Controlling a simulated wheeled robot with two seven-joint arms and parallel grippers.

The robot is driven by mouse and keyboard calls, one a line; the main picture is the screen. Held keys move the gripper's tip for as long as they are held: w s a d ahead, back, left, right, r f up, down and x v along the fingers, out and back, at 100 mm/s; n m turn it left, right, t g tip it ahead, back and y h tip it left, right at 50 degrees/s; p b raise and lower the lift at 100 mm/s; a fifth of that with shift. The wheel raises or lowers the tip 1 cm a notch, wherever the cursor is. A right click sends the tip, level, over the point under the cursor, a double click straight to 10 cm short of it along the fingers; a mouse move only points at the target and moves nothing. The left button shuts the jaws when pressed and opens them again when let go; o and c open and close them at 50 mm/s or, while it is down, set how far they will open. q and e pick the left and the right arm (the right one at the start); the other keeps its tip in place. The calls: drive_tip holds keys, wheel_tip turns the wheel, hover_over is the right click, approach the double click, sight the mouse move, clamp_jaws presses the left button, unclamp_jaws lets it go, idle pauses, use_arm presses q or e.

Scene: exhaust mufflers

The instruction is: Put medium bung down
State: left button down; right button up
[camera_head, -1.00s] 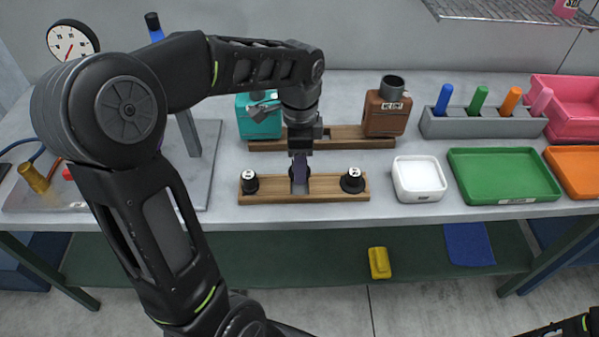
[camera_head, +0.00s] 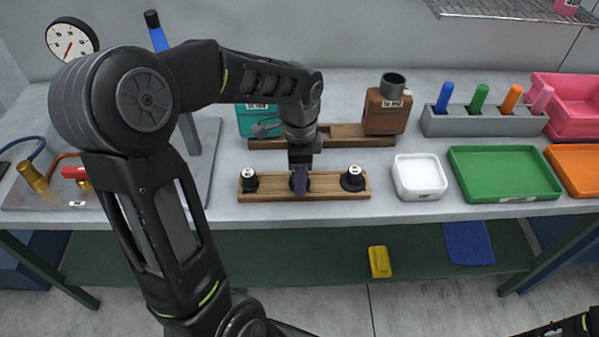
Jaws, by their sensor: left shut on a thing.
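My left gripper (camera_head: 299,181) points down over the middle of a wooden rack (camera_head: 275,195) at the table's front. It is shut on the medium bung (camera_head: 308,185), a dark piece mostly hidden behind the fingers. The bung is at the rack's middle place; I cannot tell whether it is fully seated. A small black bung (camera_head: 250,182) with a white label stands at the rack's left end. A larger black bung (camera_head: 352,181) with a white label stands at the right end. My right gripper is not in view; only a bit of that arm shows at the bottom right.
Behind the rack, a teal muffler (camera_head: 254,121) and a brown muffler (camera_head: 387,112) stand on a wooden holder (camera_head: 350,134). A white tray (camera_head: 419,177) and a green tray (camera_head: 503,173) lie to the right. A grey holder (camera_head: 482,125) bears several coloured markers.

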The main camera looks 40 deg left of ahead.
use_arm(q)
drive_tip(key=c, duration=0.7)
unclamp_jaws()
drive_tip(key=shift+r+p, duration=0.35)
drive_tip(key=shift+r, duration=0.5)
wheel_tip(320, 180, up, 11)
drive_tip(key=shift+r, duration=0.15)
